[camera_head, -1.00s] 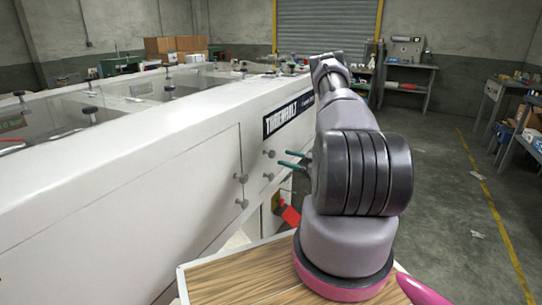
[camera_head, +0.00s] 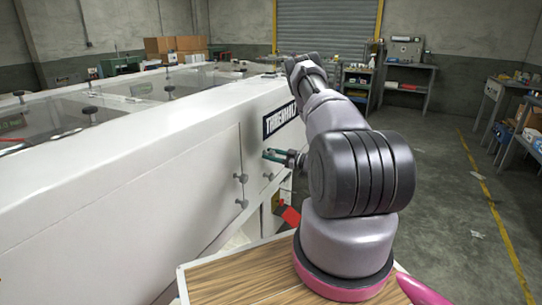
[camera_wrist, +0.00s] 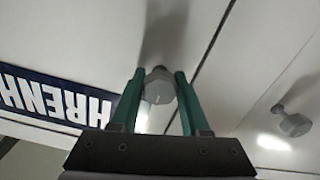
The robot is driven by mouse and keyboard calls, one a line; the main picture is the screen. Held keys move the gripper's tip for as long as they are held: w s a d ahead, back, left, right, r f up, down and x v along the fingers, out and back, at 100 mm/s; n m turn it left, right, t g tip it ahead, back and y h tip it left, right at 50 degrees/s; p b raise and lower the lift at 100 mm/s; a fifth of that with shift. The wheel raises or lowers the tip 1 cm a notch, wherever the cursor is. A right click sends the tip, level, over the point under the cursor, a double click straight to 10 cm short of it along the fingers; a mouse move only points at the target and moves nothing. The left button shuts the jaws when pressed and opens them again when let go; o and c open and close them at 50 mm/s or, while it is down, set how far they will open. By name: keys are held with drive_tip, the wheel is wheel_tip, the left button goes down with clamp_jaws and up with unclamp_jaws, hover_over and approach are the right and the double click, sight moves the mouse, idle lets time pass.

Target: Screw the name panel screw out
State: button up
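The name panel (camera_head: 280,118) is a dark blue plate with white letters on the white machine side; it also shows upside down in the wrist view (camera_wrist: 50,98). In the wrist view a grey round-headed screw (camera_wrist: 159,86) sits beside the name panel, between my gripper's green fingertips (camera_wrist: 160,75). Little or no gap shows between fingers and head, so I cannot tell whether they clamp it. In the head view my gripper (camera_head: 266,154) reaches the machine face just below the name panel and hides much of that screw.
Another screw (camera_head: 268,176) is just below my gripper; others (camera_head: 241,179) stick out at the left panel's edge. A red item (camera_head: 290,215) hangs low by the machine. Open floor (camera_head: 445,215) lies to the right.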

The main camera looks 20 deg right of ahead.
clamp_jaws()
